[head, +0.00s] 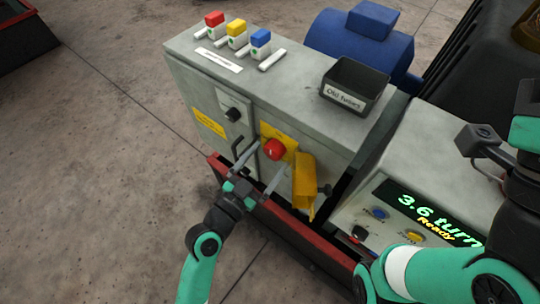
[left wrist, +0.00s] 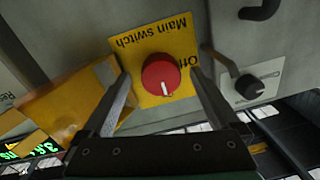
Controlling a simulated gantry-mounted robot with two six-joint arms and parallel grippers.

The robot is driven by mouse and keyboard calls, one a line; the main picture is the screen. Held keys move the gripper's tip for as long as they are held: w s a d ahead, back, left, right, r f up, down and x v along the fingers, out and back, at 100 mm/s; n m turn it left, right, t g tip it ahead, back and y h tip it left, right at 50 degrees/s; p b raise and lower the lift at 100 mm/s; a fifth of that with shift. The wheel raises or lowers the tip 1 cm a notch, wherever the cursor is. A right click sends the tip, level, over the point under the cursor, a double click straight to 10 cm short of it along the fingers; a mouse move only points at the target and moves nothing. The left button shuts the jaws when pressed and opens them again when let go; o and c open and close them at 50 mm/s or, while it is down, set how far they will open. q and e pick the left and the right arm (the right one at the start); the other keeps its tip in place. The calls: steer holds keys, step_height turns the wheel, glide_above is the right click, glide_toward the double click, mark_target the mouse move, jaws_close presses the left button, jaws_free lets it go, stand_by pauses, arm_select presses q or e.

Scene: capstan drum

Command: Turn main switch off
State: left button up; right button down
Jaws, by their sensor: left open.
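The main switch is a red round knob (head: 274,149) on a yellow plate on the grey cabinet's front. The left wrist view shows the red knob (left wrist: 160,76) upside down, with a white mark at its lower edge. The yellow plate (left wrist: 130,48) reads "Main switch", with "Off" to the knob's right. My left gripper (head: 262,165) is open, with one finger on each side of the knob. The fingers (left wrist: 158,92) also show around it in the left wrist view; I cannot tell whether they touch it. My right arm shows at the right, without a clear gripper.
A yellow flap (head: 304,183) hangs just right of the switch. A black knob (head: 233,114) and a dark handle (head: 238,146) are to its left. A display (head: 430,212) reads "3.6 turn" and "Ready". An "Old fuses" bin (head: 354,86) stands on top.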

arm_select(q)
steer(key=shift+w+d, duration=0.4)
steer(key=shift+w, duration=0.15)
steer(key=c, duration=1.4)
steer(key=shift+o, duration=0.2)
steer(key=shift+n, duration=0.3)
steer(key=n+p, duration=0.1)
steer(key=n, duration=0.2)
steer(key=shift+r+n, duration=0.15)
steer(key=shift+n, duration=0.15)
steer(key=n+p, duration=0.2)
steer(key=n, duration=0.2)
steer(key=shift+r+g, duration=0.1)
steer(key=shift+g, duration=0.2)
steer(key=n+p, duration=0.1)
steer(key=n, duration=0.4)
steer(key=shift+s+d+g+p, duration=0.1)
steer(key=shift+g+p, duration=0.2)
steer(key=shift+p, duration=0.1)
steer(key=shift+n+h+p, duration=0.3)
steer(key=shift+n+p, duration=0.2)
steer(key=shift+n, duration=1.5)
